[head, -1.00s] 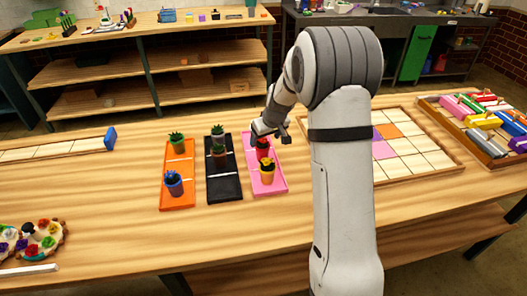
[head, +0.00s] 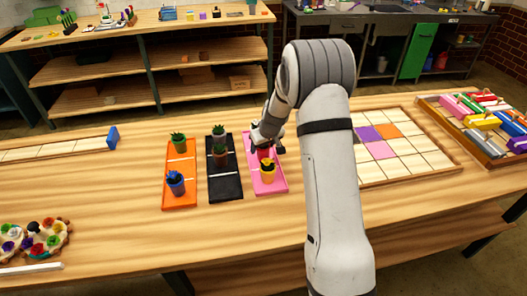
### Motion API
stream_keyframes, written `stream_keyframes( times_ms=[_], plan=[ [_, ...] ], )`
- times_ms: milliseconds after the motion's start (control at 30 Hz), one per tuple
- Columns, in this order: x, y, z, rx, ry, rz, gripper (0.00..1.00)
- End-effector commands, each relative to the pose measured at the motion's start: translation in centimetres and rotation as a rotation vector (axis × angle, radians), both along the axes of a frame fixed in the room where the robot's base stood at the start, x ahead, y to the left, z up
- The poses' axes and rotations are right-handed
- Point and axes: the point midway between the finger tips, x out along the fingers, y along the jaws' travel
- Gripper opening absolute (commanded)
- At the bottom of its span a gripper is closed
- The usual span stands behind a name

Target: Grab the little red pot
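The little red pot (head: 264,154) stands on the pink tray (head: 278,186), mostly hidden by my gripper above it and by the yellow pot in front. My gripper (head: 265,146) is down at the red pot from above. Its fingers are small and partly hidden, so I cannot tell whether they are open or shut on the pot. A yellow pot (head: 267,171) with a dark plant stands just in front of the red pot on the same tray.
A tiled board (head: 415,150) lies right of my arm.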

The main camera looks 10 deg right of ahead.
Motion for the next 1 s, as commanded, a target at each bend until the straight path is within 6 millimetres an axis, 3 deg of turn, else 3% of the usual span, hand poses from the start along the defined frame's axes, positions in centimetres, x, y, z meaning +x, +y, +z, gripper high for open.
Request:
stream_keyframes(
  times_ms=[500, 767, 1000],
  plan=[
    [0.0, -0.1, 0.1, 0.0, -0.001, -0.001, 0.16],
    [0.1, -0.1, 0.4, 0.0, -0.003, -0.001, 0.16],
    [0.1, -0.1, 4.3, 0.0, -0.006, -0.001, 0.16]
  ],
)
